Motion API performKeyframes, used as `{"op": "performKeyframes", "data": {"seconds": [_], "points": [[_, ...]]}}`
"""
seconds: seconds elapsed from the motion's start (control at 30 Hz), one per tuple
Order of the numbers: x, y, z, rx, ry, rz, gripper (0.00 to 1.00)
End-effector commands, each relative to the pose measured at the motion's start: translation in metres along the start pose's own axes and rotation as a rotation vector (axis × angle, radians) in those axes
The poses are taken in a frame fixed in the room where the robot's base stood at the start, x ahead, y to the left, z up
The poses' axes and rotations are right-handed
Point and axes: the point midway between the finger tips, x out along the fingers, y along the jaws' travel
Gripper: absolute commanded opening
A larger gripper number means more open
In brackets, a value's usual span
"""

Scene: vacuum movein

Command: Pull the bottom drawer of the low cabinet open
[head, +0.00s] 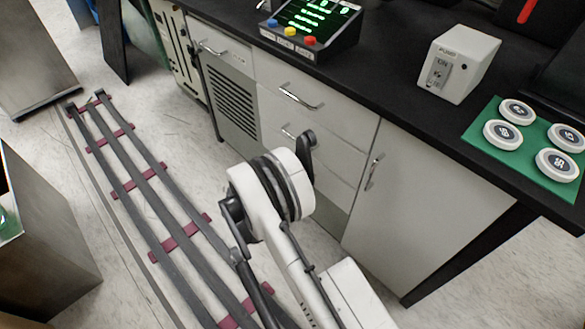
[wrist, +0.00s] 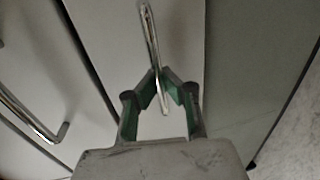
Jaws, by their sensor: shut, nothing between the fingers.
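The low cabinet (head: 330,135) has pale grey fronts under the black counter. In the head view an upper drawer handle (head: 300,97) and a lower handle (head: 287,132) show. My white arm hides much of the bottom drawer there, and my fingertips cannot be made out. In the wrist view a bright bar handle (wrist: 152,40) stands on a pale drawer front (wrist: 185,35), nearest the floor side. My gripper (wrist: 160,82), with green-lined fingers, is shut at the lower end of that handle. The fingertips overlap the bar in the picture; contact is unclear. The drawer's opening is unclear.
A second handle (wrist: 35,118) is at left in the wrist view. A cabinet door handle (head: 374,170) is right of the drawers. A white pump box (head: 458,65) and a green mat (head: 480,137) sit on the counter. Floor rails (head: 150,185) run at left.

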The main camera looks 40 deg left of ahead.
Motion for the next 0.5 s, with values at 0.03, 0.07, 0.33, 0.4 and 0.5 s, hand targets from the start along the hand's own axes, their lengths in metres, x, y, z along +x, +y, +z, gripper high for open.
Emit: {"op": "performKeyframes", "data": {"seconds": [0.03,0.07,0.33,0.4,0.5], "points": [[0.000,0.000,0.000,0.000,0.000,0.000,0.00],[0.000,0.000,0.000,0.000,0.000,0.000,0.00],[-0.019,-0.004,0.000,-0.001,0.001,0.000,0.00],[-0.031,-0.007,-0.001,-0.001,0.003,0.000,0.00],[-0.053,-0.011,-0.001,-0.002,0.004,0.000,0.00]]}}
